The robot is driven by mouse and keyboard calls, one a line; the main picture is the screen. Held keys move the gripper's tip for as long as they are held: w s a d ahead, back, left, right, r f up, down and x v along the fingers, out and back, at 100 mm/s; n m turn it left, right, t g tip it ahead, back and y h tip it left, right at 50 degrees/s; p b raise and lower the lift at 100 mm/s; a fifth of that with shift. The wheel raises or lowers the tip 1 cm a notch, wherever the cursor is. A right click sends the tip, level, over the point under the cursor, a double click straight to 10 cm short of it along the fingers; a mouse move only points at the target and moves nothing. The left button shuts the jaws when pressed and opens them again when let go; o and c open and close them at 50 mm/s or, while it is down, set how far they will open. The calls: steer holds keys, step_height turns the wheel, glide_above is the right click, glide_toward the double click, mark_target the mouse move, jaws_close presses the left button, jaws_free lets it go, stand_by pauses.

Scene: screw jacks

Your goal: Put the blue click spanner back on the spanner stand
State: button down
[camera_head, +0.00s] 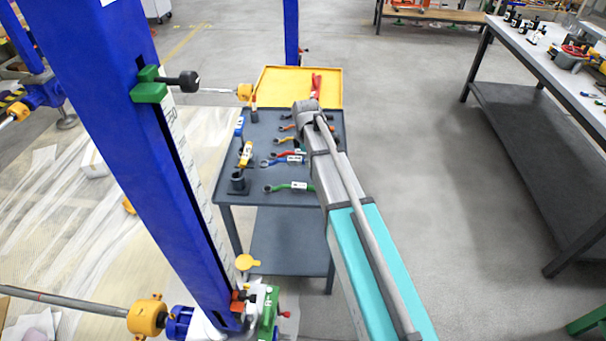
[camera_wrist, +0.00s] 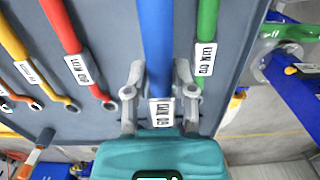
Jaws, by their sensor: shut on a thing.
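The blue click spanner (camera_wrist: 157,40) runs up the middle of the wrist view, its white label near my gripper. My gripper (camera_wrist: 160,82) is shut on its handle, one grey finger on each side. In the head view the blue spanner (camera_head: 275,162) lies between a red and a green one over the dark grey top (camera_head: 228,198); I cannot tell whether it is lifted. My arm hides the gripper there. No separate spanner stand can be made out; the row of spanners is on the grey top.
A red spanner (camera_wrist: 62,28) and a green spanner (camera_wrist: 206,50) flank the blue one closely. Yellow and orange spanners lie further left. A yellow tray (camera_head: 330,85) is behind the grey top. A blue column (camera_head: 120,120) stands at left. Open floor (camera_head: 430,180) is at right.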

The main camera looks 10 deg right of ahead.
mark_target(304, 175)
steer(key=shift+w+a+f+b, duration=0.2)
steer(key=shift+w+f+b, duration=0.2)
steer(key=shift+f, duration=0.1)
steer(key=shift+w+a+f+b, duration=0.15)
steer(key=shift+w+f+b, duration=0.2)
steer(key=shift+f, duration=0.15)
steer(key=shift+w+a+f+b, duration=0.15)
steer(key=shift+w+f+b, duration=0.15)
steer(key=shift+f+b, duration=0.15)
step_height(304, 175, down, 3)
steer(key=b, duration=0.3)
steer(key=shift+w, duration=0.1)
steer(key=shift+c, duration=2.2)
jaws_free()
steer(key=shift+r, duration=0.1)
